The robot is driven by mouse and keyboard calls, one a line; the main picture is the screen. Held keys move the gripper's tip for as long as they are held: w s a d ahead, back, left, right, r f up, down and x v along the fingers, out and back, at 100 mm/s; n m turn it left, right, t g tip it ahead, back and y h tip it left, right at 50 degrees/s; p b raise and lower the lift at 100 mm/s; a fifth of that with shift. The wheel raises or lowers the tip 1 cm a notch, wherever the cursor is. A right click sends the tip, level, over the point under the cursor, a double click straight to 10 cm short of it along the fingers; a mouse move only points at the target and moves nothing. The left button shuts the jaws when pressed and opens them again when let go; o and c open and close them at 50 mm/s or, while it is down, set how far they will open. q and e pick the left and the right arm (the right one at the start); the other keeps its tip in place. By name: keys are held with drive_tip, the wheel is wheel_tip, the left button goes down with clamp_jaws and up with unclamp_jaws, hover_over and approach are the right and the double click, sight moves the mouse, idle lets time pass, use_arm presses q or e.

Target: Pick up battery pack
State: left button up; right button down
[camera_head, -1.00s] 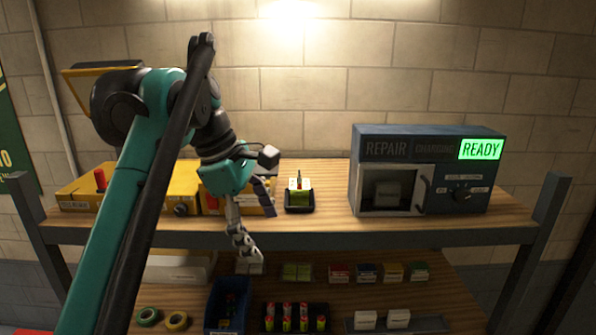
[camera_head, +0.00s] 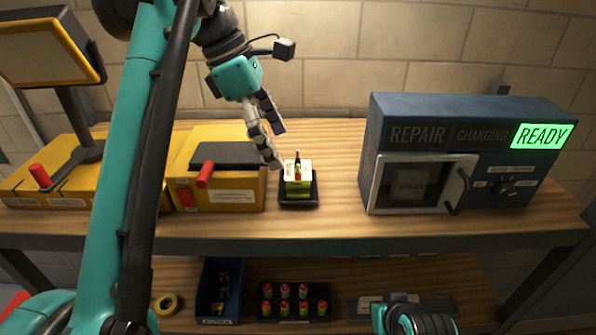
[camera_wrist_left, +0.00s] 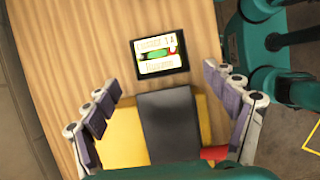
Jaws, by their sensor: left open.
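My left gripper (camera_head: 277,146) is open and empty, above and slightly left of the pack in the head view. In the left wrist view the pack (camera_wrist_left: 160,64) lies ahead of the spread fingers (camera_wrist_left: 161,84), apart from them.
A yellow box (camera_head: 225,197) with a dark top and red knob stands left of the pack. The blue repair charger (camera_head: 430,110), its sign lit READY, stands right. Bare wood (camera_head: 340,215) lies between. A lower shelf holds a blue bin (camera_head: 207,308) and small batteries.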

sight(295, 170)
use_arm(q)
drive_tip(key=shift+s+d+f, duration=0.4)
drive_tip(key=shift+s+f, duration=0.05)
drive_tip(key=shift+f, duration=0.05)
drive_tip(key=f, duration=0.1)
drive_tip(key=w+d+f, duration=0.1)
drive_tip(key=d+f, duration=0.1)
drive_tip(key=f, duration=0.1)
drive_tip(key=shift+w+d, duration=0.15)
drive_tip(key=shift+d, duration=0.1)
drive_tip(key=shift+s+a, duration=0.1)
drive_tip(key=shift+s, duration=0.15)
drive_tip(key=shift+w, duration=0.1)
drive_tip(key=c, duration=1.6)
drive_tip(key=shift+r, duration=0.15)
